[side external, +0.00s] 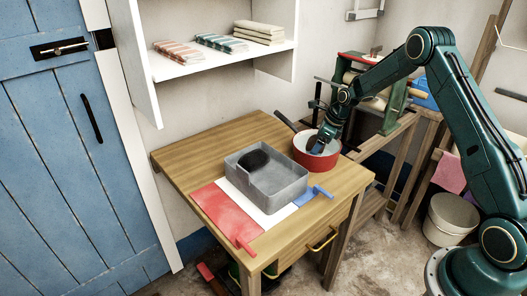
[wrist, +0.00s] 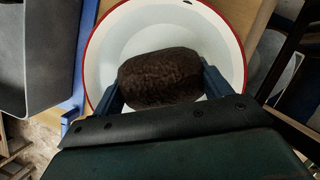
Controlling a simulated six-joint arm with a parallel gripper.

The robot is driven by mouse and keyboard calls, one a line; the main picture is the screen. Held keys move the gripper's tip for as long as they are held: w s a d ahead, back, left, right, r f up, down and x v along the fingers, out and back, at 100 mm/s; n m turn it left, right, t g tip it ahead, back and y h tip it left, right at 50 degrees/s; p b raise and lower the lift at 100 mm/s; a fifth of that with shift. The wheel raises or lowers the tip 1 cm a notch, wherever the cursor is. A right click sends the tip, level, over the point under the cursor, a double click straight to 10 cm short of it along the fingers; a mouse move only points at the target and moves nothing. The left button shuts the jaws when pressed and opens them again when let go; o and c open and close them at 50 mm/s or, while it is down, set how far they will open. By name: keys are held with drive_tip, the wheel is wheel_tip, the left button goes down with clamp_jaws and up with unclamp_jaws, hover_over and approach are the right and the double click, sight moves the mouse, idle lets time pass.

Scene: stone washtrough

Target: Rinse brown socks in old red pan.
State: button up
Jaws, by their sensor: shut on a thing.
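The red pan (side external: 304,158) stands on the wooden table, with a white inside and a dark handle pointing up and left. In the wrist view its red rim and pale bowl (wrist: 115,40) fill the upper middle. My gripper (side external: 322,143) points down into the pan's opening. In the wrist view its two blue fingers are shut on the brown socks (wrist: 160,77), a rounded dark-brown bundle, one finger at each side. The socks are seen against the pan's bowl; I cannot tell whether they touch its bottom. The side view hides them behind the gripper and rim.
A grey stone trough (side external: 288,188) sits left of the pan, holding a dark oval bundle (side external: 254,160). Red (side external: 226,212), white and blue pieces lie under and around it. The table's back left (side external: 200,160) is clear. A shelf (side external: 220,57) with folded cloths hangs above.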

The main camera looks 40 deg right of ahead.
idle(0.3)
drive_tip(key=shift+f, duration=0.75)
idle(0.8)
drive_tip(key=shift+r, duration=0.75)
idle(0.7)
drive_tip(key=shift+f, duration=0.75)
drive_tip(key=shift+r, duration=0.15)
idle(0.7)
wheel_tip(320, 180, up, 14)
idle(2.1)
idle(0.4)
